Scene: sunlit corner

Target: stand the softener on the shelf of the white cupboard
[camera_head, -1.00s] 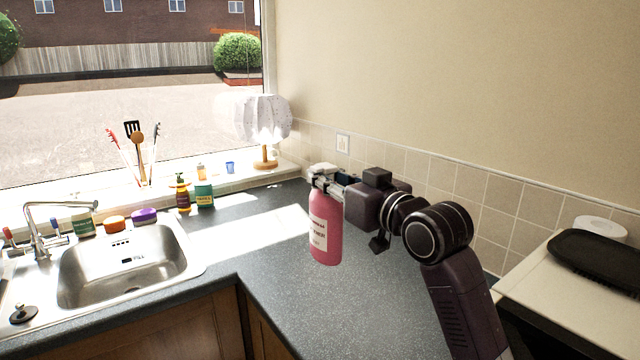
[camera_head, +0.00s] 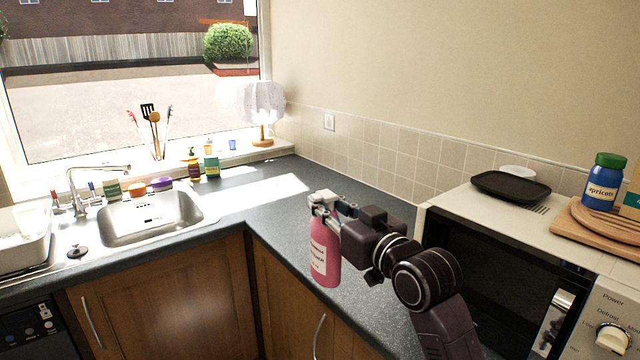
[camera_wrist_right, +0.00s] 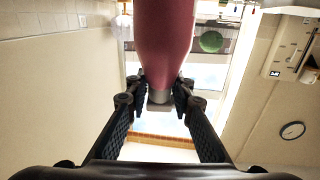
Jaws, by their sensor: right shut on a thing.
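The softener is a pink bottle with a white label (camera_head: 325,252), hanging upright in front of the corner worktop in the head view. My right gripper (camera_head: 326,203) is shut on it near its top, at the neck and cap. In the right wrist view the pink bottle (camera_wrist_right: 165,40) fills the upper middle, with the fingers (camera_wrist_right: 160,97) closed at its narrow end. The white cupboard and its shelf are not recognisable in the head view. My left gripper is not in view.
A microwave (camera_head: 500,260) stands at the right, with a black tray (camera_head: 511,186), a blue apricot jar (camera_head: 603,182) and wooden boards (camera_head: 600,225) on top. A sink (camera_head: 150,215) is at the left. A lamp (camera_head: 262,110) stands on the windowsill. The worktop (camera_head: 290,215) behind the bottle is mostly clear.

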